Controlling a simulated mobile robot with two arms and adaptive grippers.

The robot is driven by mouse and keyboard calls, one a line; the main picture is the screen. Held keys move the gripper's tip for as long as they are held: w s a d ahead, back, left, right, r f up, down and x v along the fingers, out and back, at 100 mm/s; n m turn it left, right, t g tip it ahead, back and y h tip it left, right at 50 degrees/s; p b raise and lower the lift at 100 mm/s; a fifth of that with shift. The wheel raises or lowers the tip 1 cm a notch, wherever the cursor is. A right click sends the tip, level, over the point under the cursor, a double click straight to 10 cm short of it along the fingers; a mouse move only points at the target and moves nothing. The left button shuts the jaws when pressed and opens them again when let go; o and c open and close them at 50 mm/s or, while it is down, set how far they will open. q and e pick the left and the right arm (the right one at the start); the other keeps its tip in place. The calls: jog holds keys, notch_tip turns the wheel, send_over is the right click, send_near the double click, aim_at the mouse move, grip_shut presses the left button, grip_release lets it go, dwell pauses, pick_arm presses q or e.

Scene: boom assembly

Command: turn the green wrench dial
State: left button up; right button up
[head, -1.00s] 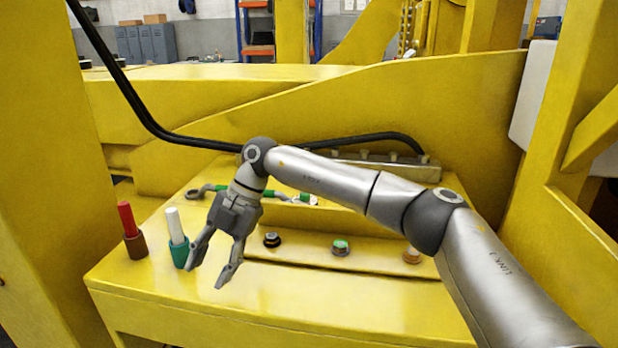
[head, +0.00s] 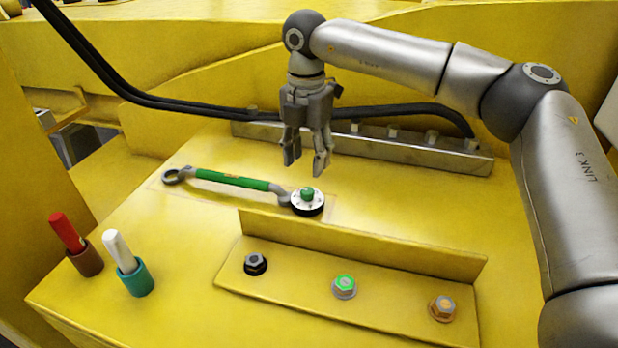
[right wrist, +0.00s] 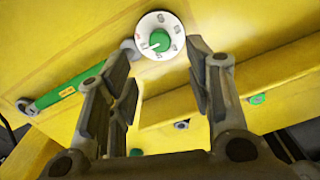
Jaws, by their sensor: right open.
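The green wrench (head: 225,181) lies on the yellow table, its ring end at the left and its dial (head: 308,201) at the right. The dial is a white numbered disc with a green knob on a dark base. My right gripper (head: 306,165) is open and empty, pointing down above the dial and apart from it. In the right wrist view the dial (right wrist: 160,37) shows beyond the fingertips, roughly between the two fingers of the gripper (right wrist: 165,65); the wrench handle (right wrist: 68,90) runs off to the left. My left gripper is not in view.
In front of the dial stands a raised yellow lip (head: 360,250) with a black bolt (head: 255,263), a green-topped bolt (head: 344,286) and an orange bolt (head: 443,307). Red (head: 68,233) and white (head: 119,250) sticks stand in holders at left. A metal rail (head: 370,145) and black hoses lie behind.

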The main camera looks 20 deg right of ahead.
aim_at(307, 189)
notch_tip(307, 189, down, 5)
jog(key=shift+s+r+p, duration=0.15)
jog(key=shift+p, duration=0.95)
jog(key=f, duration=0.2)
jog(key=f+p, duration=0.1)
jog(key=shift+w, duration=0.25)
jog(key=shift+f, duration=0.2)
jog(key=shift+s, duration=0.1)
jog(key=shift+c, duration=1.2)
jog(key=c, duration=0.8)
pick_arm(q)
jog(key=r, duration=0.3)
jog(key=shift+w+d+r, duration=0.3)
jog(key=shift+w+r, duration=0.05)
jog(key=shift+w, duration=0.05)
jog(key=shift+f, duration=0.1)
